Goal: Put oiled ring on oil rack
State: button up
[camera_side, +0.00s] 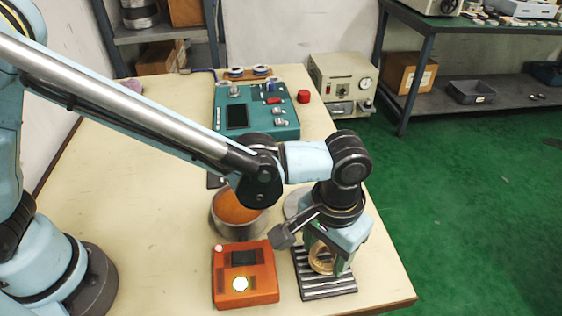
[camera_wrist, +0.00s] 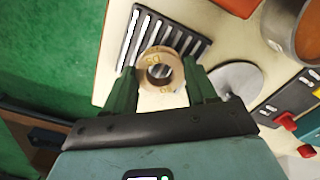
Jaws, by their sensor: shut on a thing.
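My gripper (camera_side: 323,262) is shut on a tan bearing ring (camera_side: 320,261), held between its two green fingers. In the wrist view the ring (camera_wrist: 160,71) shows its marked face and open centre hole, with my gripper's fingers (camera_wrist: 161,86) on either side. The dark slotted rack (camera_side: 311,289) lies on the table directly below the ring; in the wrist view the rack (camera_wrist: 184,42) shows behind and beyond it. Whether the ring touches the rack I cannot tell. A metal pot of orange-brown oil (camera_side: 238,214) stands left of the rack; it also shows in the wrist view (camera_wrist: 286,25).
An orange box with a display (camera_side: 245,275) sits just left of the rack. A pale round disc (camera_side: 296,203) lies behind the rack, partly hidden by my arm. A teal control panel (camera_side: 258,112) stands farther back. The table's right edge is close to the rack.

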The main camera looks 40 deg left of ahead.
jog(key=shift+f, duration=0.75)
dwell(0.8)
jog(key=o, duration=1.3)
jog(key=shift+r, duration=0.1)
jog(key=shift+r, duration=3.65)
